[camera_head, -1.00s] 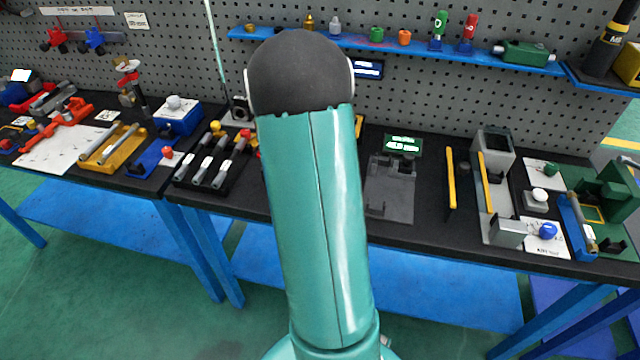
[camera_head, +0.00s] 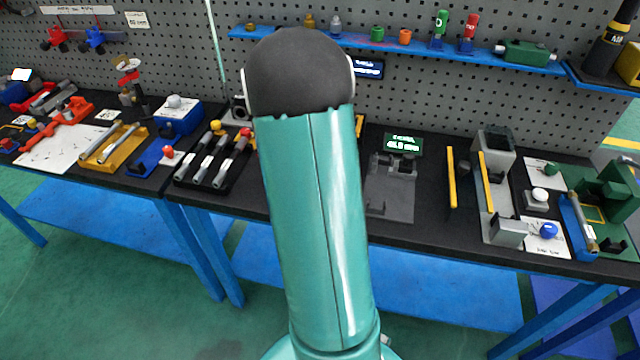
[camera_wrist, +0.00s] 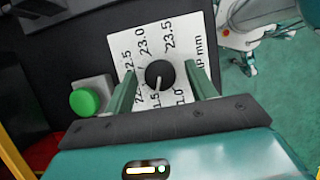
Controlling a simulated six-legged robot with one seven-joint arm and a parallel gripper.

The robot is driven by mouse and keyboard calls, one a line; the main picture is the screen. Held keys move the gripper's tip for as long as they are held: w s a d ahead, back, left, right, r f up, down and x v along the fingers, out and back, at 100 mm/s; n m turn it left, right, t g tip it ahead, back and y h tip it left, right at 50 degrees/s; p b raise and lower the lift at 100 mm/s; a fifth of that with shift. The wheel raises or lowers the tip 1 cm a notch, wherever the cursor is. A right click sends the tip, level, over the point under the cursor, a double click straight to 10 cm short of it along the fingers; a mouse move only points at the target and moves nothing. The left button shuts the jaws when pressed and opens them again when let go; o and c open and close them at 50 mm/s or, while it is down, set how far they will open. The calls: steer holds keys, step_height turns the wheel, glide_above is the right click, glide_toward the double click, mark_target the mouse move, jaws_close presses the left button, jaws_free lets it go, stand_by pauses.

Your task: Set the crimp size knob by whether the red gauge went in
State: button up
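In the wrist view a round black knob (camera_wrist: 158,75) with a white pointer line sits on a white scale plate (camera_wrist: 122,45) marked with sizes such as 23.0 and 23.5 and "mm". The pointer line aims toward the picture's bottom, near a mark ending in 1.5. My gripper (camera_wrist: 162,84) is open, its two green fingers on either side of the knob, with gaps visible between. In the head view my arm hides gripper and knob. A red-ended silver rod (camera_head: 226,168) lies in the black rack; I cannot tell whether it is the red gauge.
A green button (camera_wrist: 85,102) on a grey box is beside the scale plate, left of my left finger. In the head view a small green display (camera_head: 403,143) stands behind a grey fixture (camera_head: 390,195). Yellow bars (camera_head: 451,178) stand to its right.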

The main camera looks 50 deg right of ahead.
steer(key=v, duration=1.3)
steer(key=shift+w+r, duration=0.2)
steer(key=shift+r, duration=0.15)
steer(key=shift+a, duration=0.1)
steer(key=a+r+m+t, duration=0.15)
steer(key=a+r, duration=0.25)
steer(key=a, duration=0.5)
steer(key=a+r+m+t, duration=0.1)
steer(key=a+r+t, duration=0.2)
steer(key=a, duration=0.6)
steer(key=s+a+m+t+y, duration=0.1)
steer(key=s+a+t, duration=0.4)
steer(key=a, duration=1)
steer(key=s+m, duration=0.1)
steer(key=s, duration=0.2)
steer(key=shift+a+r+y, duration=0.25)
steer(key=shift+r+y, duration=0.05)
steer(key=shift+y, duration=0.1)
steer(key=shift+s, duration=0.15)
